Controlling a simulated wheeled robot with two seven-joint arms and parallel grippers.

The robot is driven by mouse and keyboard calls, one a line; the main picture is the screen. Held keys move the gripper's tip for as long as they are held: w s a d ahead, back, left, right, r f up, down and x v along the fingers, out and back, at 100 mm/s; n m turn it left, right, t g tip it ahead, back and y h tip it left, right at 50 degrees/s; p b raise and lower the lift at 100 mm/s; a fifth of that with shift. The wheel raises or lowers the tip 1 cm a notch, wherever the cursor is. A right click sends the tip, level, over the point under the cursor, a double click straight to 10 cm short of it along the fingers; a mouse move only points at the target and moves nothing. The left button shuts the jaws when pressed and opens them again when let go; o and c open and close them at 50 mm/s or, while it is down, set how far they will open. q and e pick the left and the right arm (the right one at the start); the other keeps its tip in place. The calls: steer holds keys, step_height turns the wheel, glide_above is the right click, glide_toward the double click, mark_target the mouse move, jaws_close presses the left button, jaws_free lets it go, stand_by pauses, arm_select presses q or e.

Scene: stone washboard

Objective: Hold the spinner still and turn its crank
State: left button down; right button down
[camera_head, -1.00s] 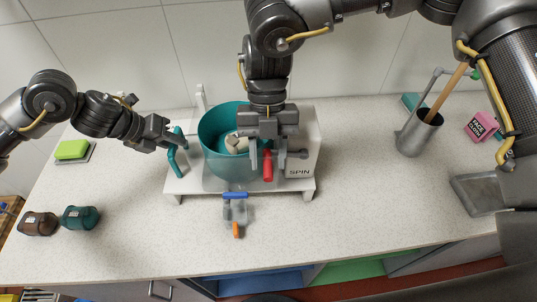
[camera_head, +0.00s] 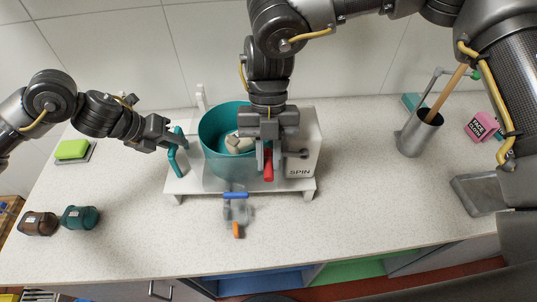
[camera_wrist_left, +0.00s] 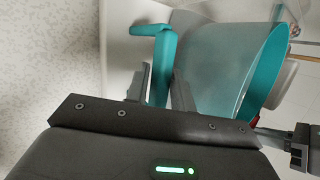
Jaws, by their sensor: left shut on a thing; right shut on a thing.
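The spinner is a teal, see-through drum (camera_head: 222,125) on a white base marked SPIN (camera_head: 300,172), with pale cloth-like contents inside. A teal side handle (camera_head: 172,162) stands at its left. My left gripper (camera_head: 174,145) is shut on that handle; the left wrist view shows the teal handle (camera_wrist_left: 163,70) between its two fingers. The crank has a red knob (camera_head: 268,168) at the front right of the drum. My right gripper (camera_head: 266,150) comes down from above and is shut on the crank knob, whose upper part it hides.
A small grey device with blue and orange parts (camera_head: 235,210) lies in front of the spinner. Brown (camera_head: 38,223) and teal (camera_head: 80,218) jars stand at the left, a green sponge (camera_head: 72,150) behind. A metal cup (camera_head: 415,135) and a pink box (camera_head: 480,127) stand right.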

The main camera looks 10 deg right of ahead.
steer(key=d+r+y, duration=0.1)
steer(key=y, duration=0.1)
steer(key=d+r+y, duration=0.1)
steer(key=r+y, duration=0.1)
steer(key=shift+d+n+y, duration=0.3)
steer(key=shift+n, duration=0.1)
steer(key=d+n+g+y, duration=0.2)
steer(key=d+n+y, duration=0.3)
steer(key=d+y, duration=0.7)
steer(key=s+y, duration=0.1)
steer(key=y, duration=0.2)
steer(key=shift+f+g, duration=0.25)
steer(key=shift+g, duration=0.05)
steer(key=shift+w, duration=0.1)
steer(key=c, duration=1.3)
jaws_free()
steer(key=shift+d, duration=0.15)
steer(key=v, duration=1.2)
